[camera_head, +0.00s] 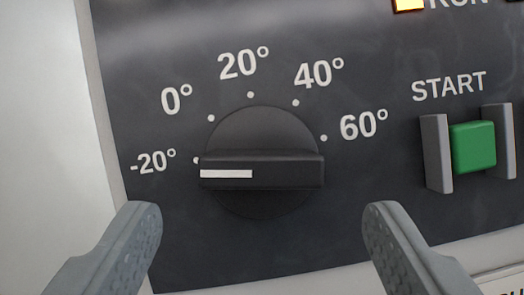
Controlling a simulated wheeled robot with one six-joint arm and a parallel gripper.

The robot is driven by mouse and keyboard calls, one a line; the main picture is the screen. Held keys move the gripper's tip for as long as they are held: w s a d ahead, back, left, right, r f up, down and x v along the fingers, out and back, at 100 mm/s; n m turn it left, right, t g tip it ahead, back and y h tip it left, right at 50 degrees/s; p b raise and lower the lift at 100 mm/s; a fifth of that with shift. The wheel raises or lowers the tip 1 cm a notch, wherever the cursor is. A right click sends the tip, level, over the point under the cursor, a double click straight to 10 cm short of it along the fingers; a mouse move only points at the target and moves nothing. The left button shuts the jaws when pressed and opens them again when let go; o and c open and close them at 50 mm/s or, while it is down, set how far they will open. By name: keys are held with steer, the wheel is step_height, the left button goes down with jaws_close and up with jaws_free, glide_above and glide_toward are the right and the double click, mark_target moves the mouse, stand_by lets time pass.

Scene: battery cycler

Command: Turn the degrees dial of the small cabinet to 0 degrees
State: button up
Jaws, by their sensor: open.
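The degrees dial (262,168) is a round black knob with a raised bar grip and a white pointer line on the bar's left half. The bar lies about level, and its white line points left, close to the dot by the -20° mark (153,162). The 0° mark (177,100) and its dot lie up and left of the knob. My gripper (260,222) is open in the lower part of the view, one finger on each side below the dial. Nothing is between the fingers, and I see no contact with the knob.
Marks for 20°, 40° and 60° run around the knob's top and right. A green START button (473,146) between two grey guards (436,153) stands right of the dial. A lit yellow lamp (408,4) is at the top right. The dark panel (330,240) is otherwise flat here.

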mark_target(261, 188)
steer(key=shift+x, duration=1.75)
steer(key=c, duration=1)
